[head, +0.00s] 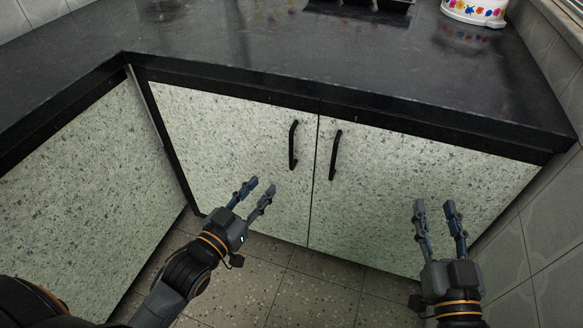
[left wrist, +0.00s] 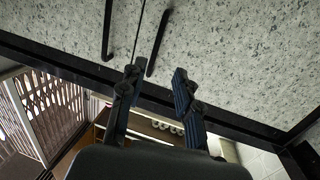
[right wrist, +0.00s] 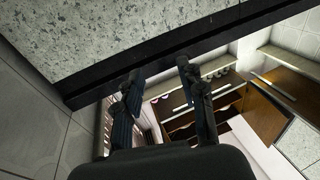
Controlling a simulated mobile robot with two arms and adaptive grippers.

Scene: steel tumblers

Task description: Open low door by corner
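Two speckled pale low doors stand side by side under the dark counter, the left door (head: 225,140) by the inner corner and the right door (head: 410,190) by the tiled wall. Both look shut. The left door's black handle (head: 293,145) and the right door's black handle (head: 335,155) flank the seam. Two handles also show at the top of the left wrist view. My left gripper (head: 260,186) is open and empty, in front of the left door, below and left of its handle. My right gripper (head: 435,207) is open and empty, in front of the right door, apart from its handle.
The dark countertop (head: 300,55) overhangs the doors. A speckled side panel (head: 85,195) meets them at the left corner. A tiled wall (head: 535,230) closes the right side. A flowered white container (head: 474,12) stands on the counter. The tiled floor (head: 300,290) below looks clear.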

